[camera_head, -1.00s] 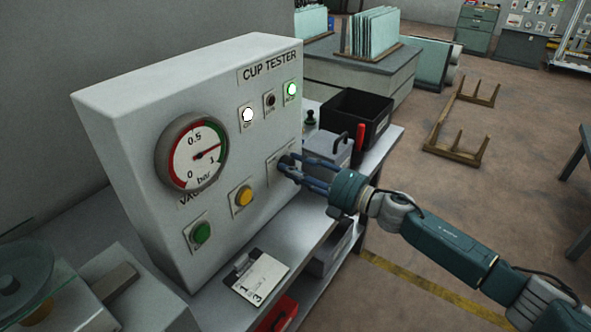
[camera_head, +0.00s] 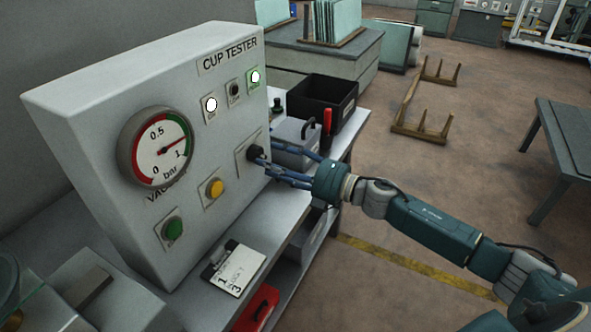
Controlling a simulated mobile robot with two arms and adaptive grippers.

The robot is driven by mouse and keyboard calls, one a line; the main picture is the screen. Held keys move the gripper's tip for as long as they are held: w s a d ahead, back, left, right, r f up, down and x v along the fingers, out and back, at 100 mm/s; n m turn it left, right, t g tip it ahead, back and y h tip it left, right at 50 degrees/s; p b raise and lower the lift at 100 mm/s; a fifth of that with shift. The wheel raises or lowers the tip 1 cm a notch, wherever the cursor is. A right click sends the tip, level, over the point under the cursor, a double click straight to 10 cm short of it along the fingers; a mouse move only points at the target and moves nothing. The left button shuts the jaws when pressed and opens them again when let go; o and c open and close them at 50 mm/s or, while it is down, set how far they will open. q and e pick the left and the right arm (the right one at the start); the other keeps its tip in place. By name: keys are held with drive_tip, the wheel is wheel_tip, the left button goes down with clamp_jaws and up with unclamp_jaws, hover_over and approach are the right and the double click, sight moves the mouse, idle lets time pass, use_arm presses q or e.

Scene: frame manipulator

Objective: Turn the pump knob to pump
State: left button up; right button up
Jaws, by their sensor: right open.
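The pump knob (camera_head: 256,154) is a small black knob on a light plate, low on the right of the front of the grey CUP TESTER box (camera_head: 90,130). The plate's markings are too small to read. My right gripper (camera_head: 268,160) is open just to the right of the knob, its blue fingers pointing at it. The fingertips look just clear of the knob, with nothing held. The round gauge (camera_head: 157,165) has its needle between 0.5 and 1, nearer 1. My left gripper is not in view.
A yellow button (camera_head: 214,188) and a green button (camera_head: 173,228) sit left of the knob. A clipboard card (camera_head: 238,268) lies on the bench in front. A grey box with handle and a black bin (camera_head: 321,88) stand behind the gripper.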

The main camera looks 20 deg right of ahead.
drive_tip(key=v, duration=0.8)
drive_tip(key=shift+s, duration=0.35)
drive_tip(key=shift+d, duration=0.1)
drive_tip(key=d+f+m+h, duration=0.3)
drive_tip(key=d+f+m, duration=0.2)
drive_tip(key=f, duration=0.5)
drive_tip(key=d+f+m+h, duration=0.4)
drive_tip(key=d+f, duration=0.1)
drive_tip(key=f, duration=0.4)
drive_tip(key=s+d+f+m+g+h, duration=0.15)
drive_tip(key=s+f+m, duration=0.3)
drive_tip(key=f, duration=0.65)
drive_tip(key=s+d+f+m+g+h, duration=0.1)
drive_tip(key=s+f+m+g+h, duration=0.15)
drive_tip(key=s+f, duration=0.65)
drive_tip(key=s+a+f+m+g, duration=0.2)
drive_tip(key=s+a+f, duration=0.1)
drive_tip(key=s+f, duration=0.6)
drive_tip(key=s+a+f+m+g, duration=0.2)
drive_tip(key=s+a+f+m, duration=0.1)
drive_tip(key=s+f, duration=0.55)
drive_tip(key=s+a+f+m+g, duration=0.1)
drive_tip(key=s+a+f, duration=0.3)
drive_tip(key=s, duration=0.5)
drive_tip(key=s+a+f+m+g, duration=0.1)
drive_tip(key=s+a+f+g, duration=0.3)
drive_tip(key=s, duration=0.6)
drive_tip(key=shift+a+f, duration=0.35)
drive_tip(key=shift+a, duration=0.5)
